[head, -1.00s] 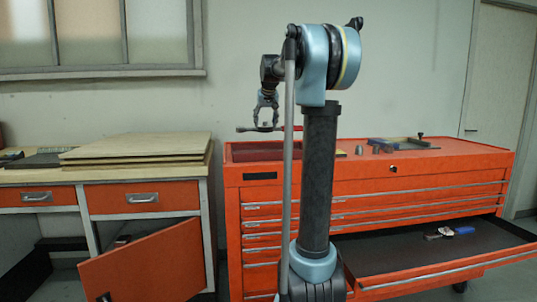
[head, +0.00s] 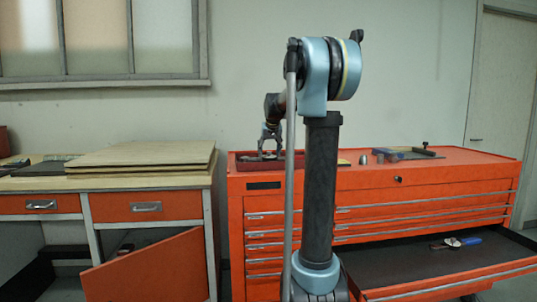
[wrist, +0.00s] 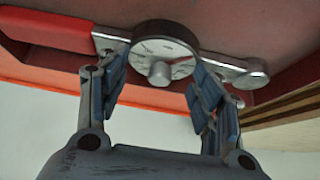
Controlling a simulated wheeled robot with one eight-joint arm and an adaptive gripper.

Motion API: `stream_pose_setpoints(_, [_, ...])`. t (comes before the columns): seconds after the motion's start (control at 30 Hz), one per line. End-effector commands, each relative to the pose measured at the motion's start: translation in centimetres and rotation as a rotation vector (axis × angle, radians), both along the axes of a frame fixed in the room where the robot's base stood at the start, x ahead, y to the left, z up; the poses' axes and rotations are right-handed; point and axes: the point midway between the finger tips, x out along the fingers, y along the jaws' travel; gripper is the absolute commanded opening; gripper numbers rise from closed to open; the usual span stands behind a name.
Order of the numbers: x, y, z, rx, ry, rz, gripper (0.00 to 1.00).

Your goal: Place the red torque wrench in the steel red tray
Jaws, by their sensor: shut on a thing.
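The red torque wrench (wrist: 150,47) has a round dial, a steel shaft and a red handle (wrist: 55,27). In the wrist view it lies across the picture, handle at left. My gripper (wrist: 160,72) is shut on it, one finger on each side of the dial. The red tray (wrist: 265,30) fills the background behind the wrench. In the head view the tray (head: 243,166) sits on top of the orange tool cabinet, and my gripper (head: 269,150) is down at it. The wrench lies at tray level; I cannot tell whether it touches the tray floor.
The orange cabinet (head: 430,185) has an open drawer (head: 400,265) at lower right holding small tools. Small metal parts and a dark plate (head: 408,154) stand on its top, right of my arm. A workbench with stacked boards (head: 140,157) and an open door is at left.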

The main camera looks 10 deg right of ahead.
Motion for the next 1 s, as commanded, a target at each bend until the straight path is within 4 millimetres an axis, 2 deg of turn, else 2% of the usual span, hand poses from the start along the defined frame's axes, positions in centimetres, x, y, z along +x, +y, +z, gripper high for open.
stream_pose_setpoints(0.17, [0.0, 0.0, 0.0, 0.000, -0.001, 0.000, 0.00])
stream_pose_setpoints(0.2, [0.1, 0.0, -0.1, 0.000, 0.000, 0.000, 0.64])
stream_pose_setpoints(0.27, [0.1, 0.0, -0.1, 0.000, 0.000, 0.000, 0.78])
stream_pose_setpoints(0.3, [0.1, 0.0, -0.1, 0.000, 0.000, 0.000, 0.80])
stream_pose_setpoints(0.73, [-0.2, 0.0, 0.3, 0.000, 0.000, 0.000, 0.80])
stream_pose_setpoints(0.87, [-1.0, 0.0, 1.6, 0.000, 0.000, 0.000, 0.80])
stream_pose_setpoints(1.0, [-2.4, 0.1, 3.7, -0.001, 0.000, 0.001, 0.80])
